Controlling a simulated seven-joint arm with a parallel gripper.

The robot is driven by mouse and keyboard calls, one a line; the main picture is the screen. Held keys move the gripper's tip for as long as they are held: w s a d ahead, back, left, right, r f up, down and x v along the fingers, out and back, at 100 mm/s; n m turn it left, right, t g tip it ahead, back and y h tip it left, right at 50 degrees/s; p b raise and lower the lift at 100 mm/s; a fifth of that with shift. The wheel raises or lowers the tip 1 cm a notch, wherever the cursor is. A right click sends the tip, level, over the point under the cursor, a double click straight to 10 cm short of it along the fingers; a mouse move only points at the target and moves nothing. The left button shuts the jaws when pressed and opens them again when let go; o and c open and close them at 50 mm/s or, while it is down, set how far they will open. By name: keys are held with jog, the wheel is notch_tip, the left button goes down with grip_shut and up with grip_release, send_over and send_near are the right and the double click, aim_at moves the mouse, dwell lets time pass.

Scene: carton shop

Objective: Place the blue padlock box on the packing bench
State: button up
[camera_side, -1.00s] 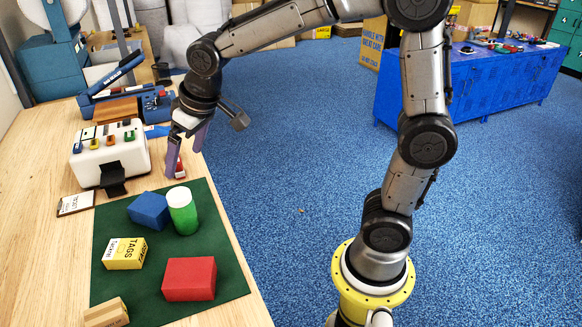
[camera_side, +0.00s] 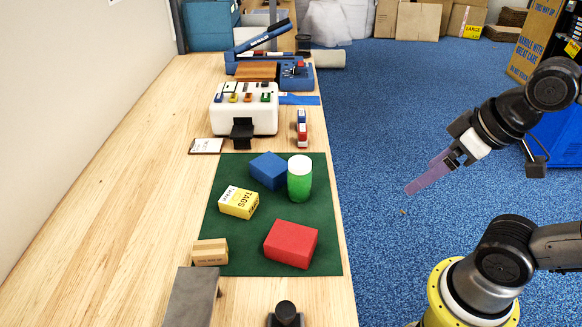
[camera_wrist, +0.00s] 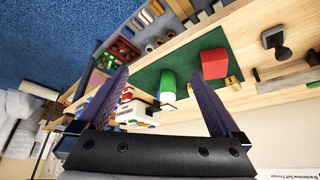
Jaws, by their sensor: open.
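The blue box (camera_side: 268,170) lies on a green mat (camera_side: 270,215) on the wooden bench (camera_side: 130,150), just left of a green cylinder with a white top (camera_side: 300,178). I cannot read any marking on it. My gripper (camera_side: 410,189) is out over the blue floor, right of the bench and clear of everything on it. In the wrist view its two purple fingers (camera_wrist: 156,78) stand wide apart with nothing held between them. There the blue box cannot be clearly made out.
A yellow tags box (camera_side: 239,202), a red box (camera_side: 291,244) and a small brown carton (camera_side: 210,252) share the mat. A white machine (camera_side: 244,108) and a red-and-blue stapler-like item (camera_side: 302,128) stand behind it. The bench's left side is bare.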

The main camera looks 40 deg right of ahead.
jog(key=w+r+m+t, duration=0.1)
jog(key=w+r+t, duration=0.1)
jog(key=w+r, duration=0.5)
jog(key=n+g, duration=0.1)
send_over(271, 164)
jog(key=s, duration=0.7)
jog(key=f, duration=1.3)
jog(key=shift+a, duration=0.2)
jog(key=x, duration=0.6)
jog(key=shift+w+f, duration=0.15)
jog(key=shift+f, duration=0.15)
jog(key=shift+d+x, duration=0.2)
jog(key=shift+x, duration=2.85)
jog(key=shift+w+r, duration=0.1)
